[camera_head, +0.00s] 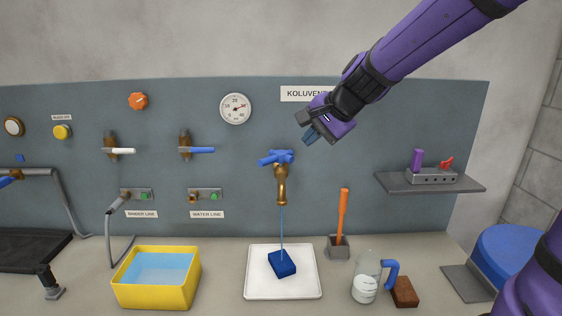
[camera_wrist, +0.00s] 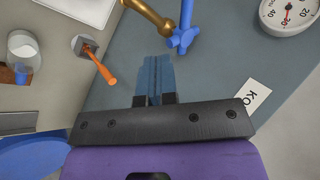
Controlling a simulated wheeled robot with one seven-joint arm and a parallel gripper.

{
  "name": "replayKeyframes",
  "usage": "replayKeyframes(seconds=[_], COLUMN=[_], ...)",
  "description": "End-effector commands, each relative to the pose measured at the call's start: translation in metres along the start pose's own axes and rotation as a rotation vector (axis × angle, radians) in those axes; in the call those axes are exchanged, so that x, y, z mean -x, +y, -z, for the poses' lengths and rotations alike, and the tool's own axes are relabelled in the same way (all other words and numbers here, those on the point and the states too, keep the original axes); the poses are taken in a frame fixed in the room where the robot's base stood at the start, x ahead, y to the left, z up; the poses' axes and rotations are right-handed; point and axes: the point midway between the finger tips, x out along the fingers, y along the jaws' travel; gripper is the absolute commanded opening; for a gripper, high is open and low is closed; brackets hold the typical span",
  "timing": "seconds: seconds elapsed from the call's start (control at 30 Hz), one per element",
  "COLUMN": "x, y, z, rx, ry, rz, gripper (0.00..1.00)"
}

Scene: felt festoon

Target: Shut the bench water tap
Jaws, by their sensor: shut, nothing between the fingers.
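The bench water tap is a brass spout (camera_head: 281,186) with a blue cross-shaped handle (camera_head: 276,157), fixed to the grey panel. A thin blue stream of water (camera_head: 282,228) runs from it onto a dark blue sponge or block (camera_head: 282,264) in a white tray (camera_head: 255,292). My gripper (camera_head: 311,136) is to the right of the handle and a little above it, apart from it. Its blue fingers are shut and empty. In the wrist view the fingers (camera_wrist: 154,75) point toward the blue handle (camera_wrist: 184,38) and the brass spout (camera_wrist: 150,14).
Two lever valves, white (camera_head: 122,151) and blue (camera_head: 200,150), are left of the tap. A gauge (camera_head: 235,108) is above. A shelf (camera_head: 430,186) is at right. An orange-handled tool (camera_head: 343,212), a jug (camera_head: 366,278) and a yellow basin (camera_head: 155,293) stand on the bench.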

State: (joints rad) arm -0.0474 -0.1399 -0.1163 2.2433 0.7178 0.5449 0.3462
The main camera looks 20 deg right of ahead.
Motion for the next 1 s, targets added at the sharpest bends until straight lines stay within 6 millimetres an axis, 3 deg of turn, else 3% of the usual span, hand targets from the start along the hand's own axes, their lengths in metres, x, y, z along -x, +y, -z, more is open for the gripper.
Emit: replayKeyframes(seconds=[0.2,0.73,1.0], x=[-0.022,-0.029,-0.067], y=[-0.008,-0.009,-0.009], z=[0.017,0.02,0.02], rx=[-0.111,-0.128,-0.128], ry=[0.015,0.017,0.015], rz=[0.015,0.018,0.015], gripper=[0.0,0.0,0.0])
